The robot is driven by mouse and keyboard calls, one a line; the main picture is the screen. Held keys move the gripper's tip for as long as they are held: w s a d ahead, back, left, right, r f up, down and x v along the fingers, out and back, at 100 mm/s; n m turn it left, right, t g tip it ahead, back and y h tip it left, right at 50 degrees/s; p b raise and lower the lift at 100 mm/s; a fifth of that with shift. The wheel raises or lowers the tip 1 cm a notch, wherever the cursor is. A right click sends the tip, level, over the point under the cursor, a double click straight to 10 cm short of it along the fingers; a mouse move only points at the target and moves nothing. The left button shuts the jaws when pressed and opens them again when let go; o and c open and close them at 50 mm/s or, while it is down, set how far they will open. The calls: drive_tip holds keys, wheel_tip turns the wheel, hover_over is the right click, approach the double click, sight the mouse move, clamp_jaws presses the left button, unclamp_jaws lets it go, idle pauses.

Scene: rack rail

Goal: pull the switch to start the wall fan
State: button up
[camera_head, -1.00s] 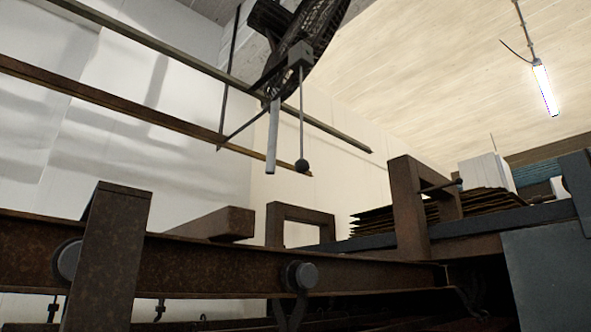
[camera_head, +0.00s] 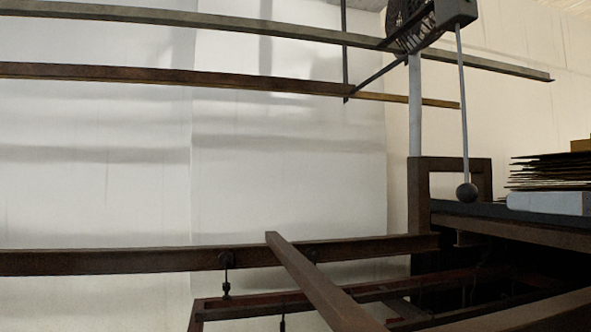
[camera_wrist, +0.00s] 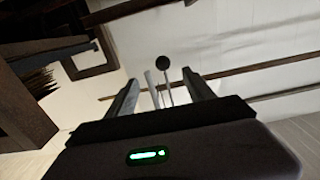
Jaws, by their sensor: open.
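The wall fan (camera_head: 412,22) is a dark caged fan at the upper right of the head view, cut off by the top edge. A dark switch box (camera_head: 455,12) sits beside it. A thin grey pull rod (camera_head: 462,105) hangs from the box and ends in a dark ball (camera_head: 466,192). In the wrist view the ball (camera_wrist: 163,62) shows between the fingertips of my open gripper (camera_wrist: 160,77), with the rod (camera_wrist: 168,92) running from it. The ball looks to be beyond the fingers, and I see no contact. My gripper does not show in the head view.
Two long rails (camera_head: 200,78) cross in front of the pale wall. A thicker grey pole (camera_head: 415,110) hangs beside the rod. Below are rusty beams (camera_head: 130,262), a brown frame (camera_head: 420,165) and a shelf with stacked dark sheets (camera_head: 545,172).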

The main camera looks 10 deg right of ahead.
sight(476, 195)
drive_tip(key=w+p, duration=0.1)
drive_tip(key=w, duration=0.1)
drive_tip(key=w+r+p, duration=0.1)
drive_tip(key=w+p, duration=0.1)
drive_tip(key=w+a+p, duration=0.1)
drive_tip(key=w, duration=0.1)
drive_tip(key=shift+a+r, duration=0.1)
drive_tip(key=shift+r, duration=0.15)
drive_tip(key=w, duration=0.4)
drive_tip(key=w+f+b, duration=0.1)
drive_tip(key=w, duration=0.1)
drive_tip(key=shift+w+a, duration=0.1)
drive_tip(key=shift+w, duration=0.15)
drive_tip(key=shift+w+r, duration=0.1)
drive_tip(key=shift+w, duration=0.45)
clamp_jaws()
